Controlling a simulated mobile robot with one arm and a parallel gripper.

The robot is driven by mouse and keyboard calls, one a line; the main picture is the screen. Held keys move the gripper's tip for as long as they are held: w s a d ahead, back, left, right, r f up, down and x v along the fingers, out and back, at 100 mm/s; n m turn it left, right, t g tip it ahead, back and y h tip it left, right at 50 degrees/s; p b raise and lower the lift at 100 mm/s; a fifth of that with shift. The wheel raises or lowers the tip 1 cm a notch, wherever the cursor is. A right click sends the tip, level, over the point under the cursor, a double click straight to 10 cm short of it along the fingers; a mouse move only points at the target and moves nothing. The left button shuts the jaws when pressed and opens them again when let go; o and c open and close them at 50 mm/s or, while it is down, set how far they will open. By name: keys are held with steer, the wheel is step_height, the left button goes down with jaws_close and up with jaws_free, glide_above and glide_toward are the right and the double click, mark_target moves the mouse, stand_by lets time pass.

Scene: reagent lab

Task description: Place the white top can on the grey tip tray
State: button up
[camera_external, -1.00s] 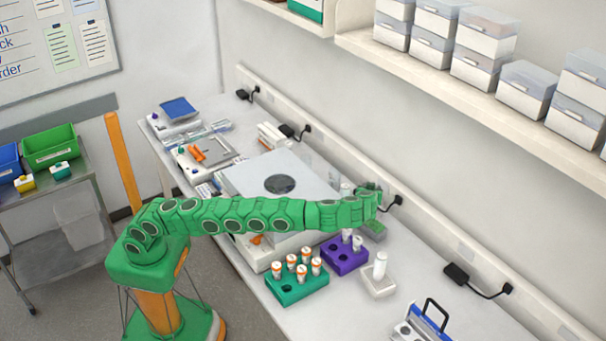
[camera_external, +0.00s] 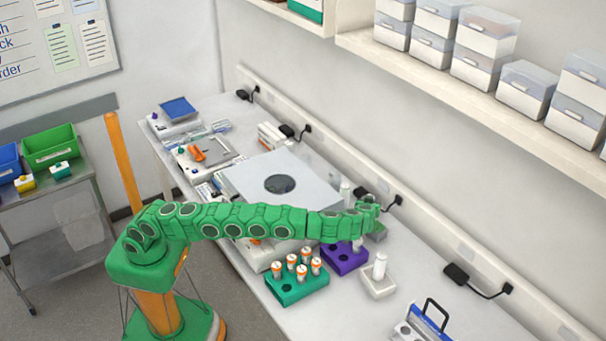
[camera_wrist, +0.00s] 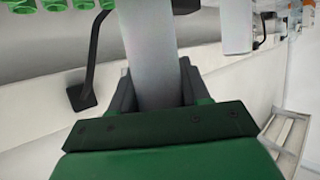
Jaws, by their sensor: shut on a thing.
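My gripper (camera_external: 368,206) is over the bench behind the purple rack. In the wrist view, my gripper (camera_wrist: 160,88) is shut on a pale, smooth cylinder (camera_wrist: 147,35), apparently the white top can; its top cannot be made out. In the external view the held can is mostly hidden by my gripper. A pale grey block (camera_external: 382,289) with a white bottle (camera_external: 380,266) stands at the right. I cannot tell for sure which of these is the grey tip tray.
A large pale machine (camera_external: 250,180) is at the left. Wall plugs and cables (camera_external: 457,274) run behind. The bench is clear in front of the blue-handled case (camera_external: 425,326).

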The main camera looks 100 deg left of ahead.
steer(key=o, duration=1.3)
steer(key=shift+c, duration=0.2)
steer(key=shift+d+r, duration=0.15)
steer(key=v, duration=0.2)
steer(key=shift+d+r, duration=0.15)
steer(key=shift+d, duration=0.1)
steer(key=shift+r, duration=3.5)
steer(key=shift+r, duration=0.1)
